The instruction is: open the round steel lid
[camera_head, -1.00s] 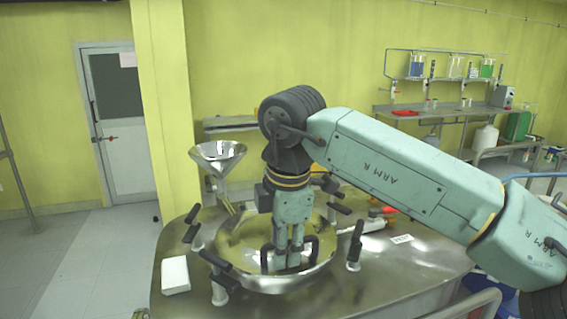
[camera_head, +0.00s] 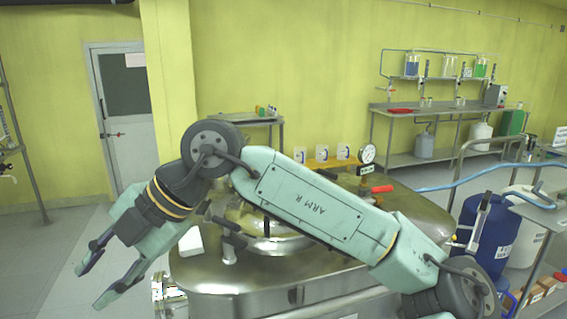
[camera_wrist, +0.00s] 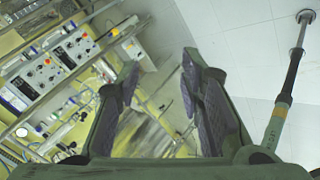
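The round steel lid (camera_head: 283,244) is on top of the steel vessel (camera_head: 400,208) and is mostly hidden behind my arm. A strip of its shiny rim and a black clamp handle (camera_head: 228,236) show below the arm. I cannot tell from this strip whether the lid is fully seated. My gripper (camera_head: 93,287) is open and empty, left of the vessel and well apart from the lid. In the wrist view its two fingers (camera_wrist: 160,66) are spread with nothing between them, and the lid cannot be made out.
A white block (camera_head: 190,243) lies on the vessel top's left side. A pressure gauge (camera_head: 367,154) and red-handled valve (camera_head: 382,189) are behind. A blue barrel (camera_head: 489,232) stands right. The floor at left is clear; control boxes (camera_wrist: 78,46) show in the wrist view.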

